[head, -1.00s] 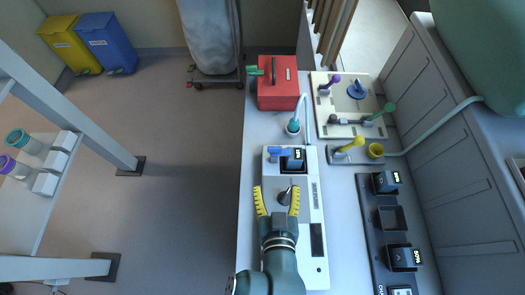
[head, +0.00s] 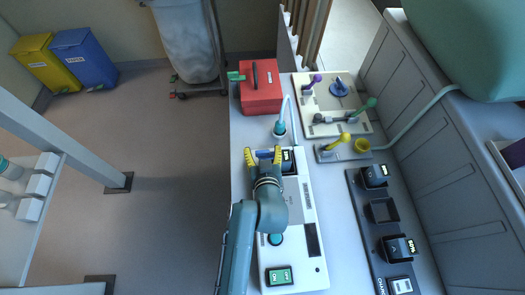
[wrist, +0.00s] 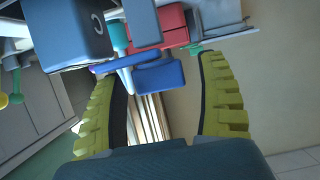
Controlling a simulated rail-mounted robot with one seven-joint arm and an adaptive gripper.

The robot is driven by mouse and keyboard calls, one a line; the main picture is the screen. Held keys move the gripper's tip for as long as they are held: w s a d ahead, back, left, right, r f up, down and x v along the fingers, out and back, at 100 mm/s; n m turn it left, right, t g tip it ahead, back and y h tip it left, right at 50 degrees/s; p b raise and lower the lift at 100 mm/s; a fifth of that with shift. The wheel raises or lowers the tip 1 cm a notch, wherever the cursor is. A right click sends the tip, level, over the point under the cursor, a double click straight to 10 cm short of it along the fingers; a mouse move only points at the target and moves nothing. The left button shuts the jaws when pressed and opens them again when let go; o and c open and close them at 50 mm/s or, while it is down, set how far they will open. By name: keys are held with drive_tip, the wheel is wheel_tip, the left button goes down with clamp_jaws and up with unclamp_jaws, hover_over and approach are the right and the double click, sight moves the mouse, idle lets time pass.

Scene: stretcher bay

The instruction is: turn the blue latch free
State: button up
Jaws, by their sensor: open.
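The blue latch (head: 264,154) is a small flat bar on the white unit (head: 305,215), beside a dark labelled block (head: 288,162). In the wrist view the blue latch (wrist: 159,77) shows ahead, between the two yellow fingers, with a clear space on each side of it. My gripper (head: 263,157) is open, its yellow pads on either side of the latch as seen from above. It also shows open in the wrist view (wrist: 160,90). I see no contact. My wrist hides part of the unit and part of the block.
A teal hose plug (head: 280,129) stands just beyond the latch. A red box (head: 261,93) is farther back. To the right are a beige board (head: 320,125) with levers and a blue knob, a yellow lever (head: 338,142), and a dark charger strip (head: 372,225).

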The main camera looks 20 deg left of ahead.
drive_tip(key=c, duration=1.2)
